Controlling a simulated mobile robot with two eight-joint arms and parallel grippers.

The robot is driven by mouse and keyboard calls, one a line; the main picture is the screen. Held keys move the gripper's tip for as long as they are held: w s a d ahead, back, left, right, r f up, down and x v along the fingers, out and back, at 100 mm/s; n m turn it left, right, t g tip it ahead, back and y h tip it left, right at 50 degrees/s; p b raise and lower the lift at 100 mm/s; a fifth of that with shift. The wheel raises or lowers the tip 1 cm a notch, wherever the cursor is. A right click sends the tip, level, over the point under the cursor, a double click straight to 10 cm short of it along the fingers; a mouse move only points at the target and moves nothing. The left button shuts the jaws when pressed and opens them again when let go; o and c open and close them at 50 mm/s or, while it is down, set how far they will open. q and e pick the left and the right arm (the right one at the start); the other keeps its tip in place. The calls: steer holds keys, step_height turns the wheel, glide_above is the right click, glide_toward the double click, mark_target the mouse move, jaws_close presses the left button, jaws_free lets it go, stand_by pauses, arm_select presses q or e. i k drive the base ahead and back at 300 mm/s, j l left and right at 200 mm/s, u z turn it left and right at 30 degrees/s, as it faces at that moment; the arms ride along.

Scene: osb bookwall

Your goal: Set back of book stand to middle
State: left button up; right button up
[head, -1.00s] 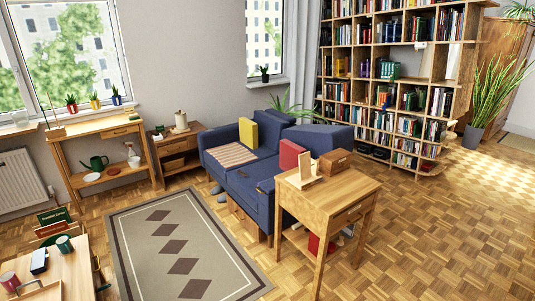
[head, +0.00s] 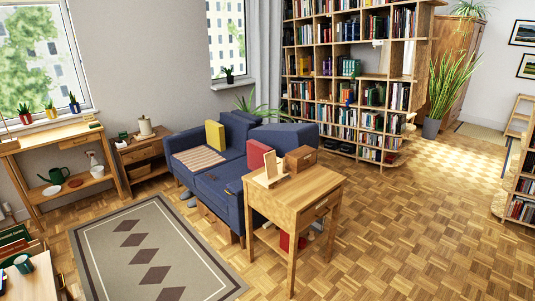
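A light wooden book stand (head: 270,170) stands on top of a wooden side table (head: 312,186) beside the blue sofa. Its back panel is upright or slightly tilted. It is too small in view to tell which setting the back is in. A brown wooden box (head: 301,159) sits just behind it to the right on the same table top. Neither of my grippers shows in the head view.
The blue sofa (head: 213,184) with yellow and red cushions is left of the side table. A grey patterned rug (head: 205,262) lies in front. Parquet floor (head: 420,235) to the right is clear. A tall bookshelf (head: 331,62) stands behind.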

mark_target(270, 160)
steer(key=i+j, duration=0.2)
steer(key=i, duration=0.4)
steer(key=i+j, duration=0.2)
steer(key=i, duration=0.45)
steer(key=i+j, duration=0.2)
steer(key=i, duration=0.4)
steer(key=i+j, duration=0.25)
steer(key=i, duration=0.35)
steer(key=i+j+u, duration=0.1)
steer(key=i, duration=0.55)
steer(key=j, duration=0.1)
